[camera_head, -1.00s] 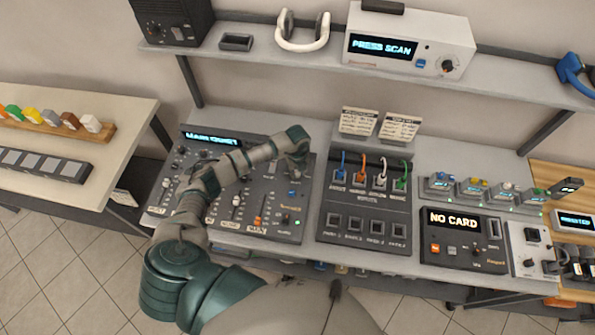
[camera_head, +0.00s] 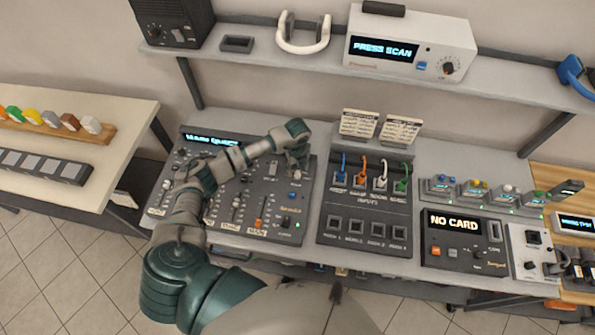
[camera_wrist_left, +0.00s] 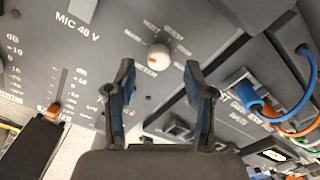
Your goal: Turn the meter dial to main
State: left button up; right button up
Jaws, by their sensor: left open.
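The meter dial (camera_wrist_left: 159,57) is a small whitish round knob with an orange mark, on the dark mixing console (camera_head: 262,215). In the left wrist view it stands just beyond and between my fingertips, with small white labels around it that are hard to read. My left gripper (camera_wrist_left: 158,75) is open, its two blue-padded fingers on either side of the dial's line and nothing held. In the head view the left gripper (camera_head: 298,168) points down over the console's upper right corner and mostly hides the dial there. My right gripper is not in view.
A console display (camera_head: 211,139) glows blue at the upper left. A cable panel (camera_head: 364,212) with coloured plugs stands close to the right; its blue cable (camera_wrist_left: 250,98) is near my fingers in the wrist view. A shelf (camera_head: 280,48) runs above.

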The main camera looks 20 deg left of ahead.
pick_arm(q)
notch_tip(320, 180, up, 8)
jog(key=shift+r, duration=0.2)
jog(key=shift+w, duration=0.1)
jog(key=n+t+h, duration=0.1)
jog(key=n+h, duration=0.3)
jog(key=n, duration=0.8)
send_near(296, 173)
jog(key=p+x, duration=0.1)
jog(key=x, duration=0.8)
jog(key=shift+d+f, duration=0.1)
jog(key=shift+d, duration=0.05)
grip_shut()
